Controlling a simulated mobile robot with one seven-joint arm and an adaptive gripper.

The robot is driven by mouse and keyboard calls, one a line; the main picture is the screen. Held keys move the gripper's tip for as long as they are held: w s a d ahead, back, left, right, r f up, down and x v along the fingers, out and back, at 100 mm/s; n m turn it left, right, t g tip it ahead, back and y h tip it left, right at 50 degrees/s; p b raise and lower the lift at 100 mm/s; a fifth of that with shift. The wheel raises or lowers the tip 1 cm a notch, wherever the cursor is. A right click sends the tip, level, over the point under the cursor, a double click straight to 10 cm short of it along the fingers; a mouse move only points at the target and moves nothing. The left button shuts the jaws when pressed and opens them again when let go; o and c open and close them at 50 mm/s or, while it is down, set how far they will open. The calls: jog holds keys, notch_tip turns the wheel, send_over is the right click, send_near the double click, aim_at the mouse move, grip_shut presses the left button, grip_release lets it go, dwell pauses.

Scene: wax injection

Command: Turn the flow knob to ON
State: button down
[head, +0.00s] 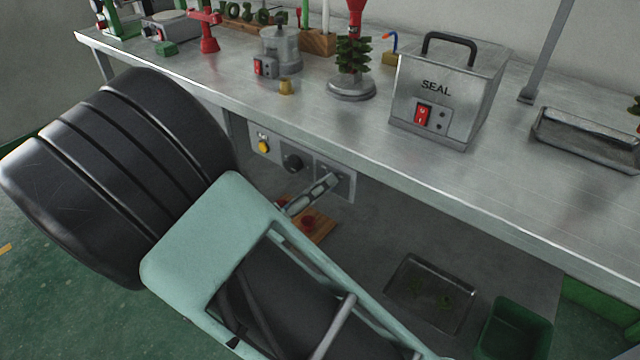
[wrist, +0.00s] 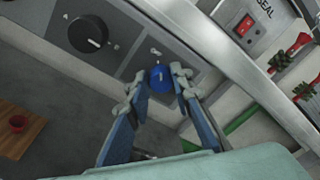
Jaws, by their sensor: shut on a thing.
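The blue flow knob (wrist: 159,77) sits on a grey panel under the bench edge, in the middle of the wrist view. My gripper (wrist: 160,84) is shut on it, one finger on each side. A light mark shows on the knob's face; small lettering above it is hard to read. In the head view my gripper (head: 328,184) is at the right part of the panel (head: 343,172), and it hides the blue knob there.
A black knob (wrist: 88,33) with letters A and B is beside it on the panel; a yellow button (head: 263,146) is further left. The bench top (head: 300,105) overhangs. A SEAL machine (head: 445,95) stands above. Below are a wooden board (head: 322,229), tray (head: 432,292) and green bin (head: 515,328).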

jog(key=shift+s+d+r+m+y+p, duration=0.1)
jog(key=shift+m+y+p, duration=0.3)
jog(key=shift+m, duration=3.55)
jog(key=shift+s+d+m+y+p, duration=0.15)
jog(key=shift+m+y, duration=0.35)
jog(key=shift+m, duration=3.45)
jog(key=c, duration=1.7)
grip_release()
jog(key=v, duration=1.2)
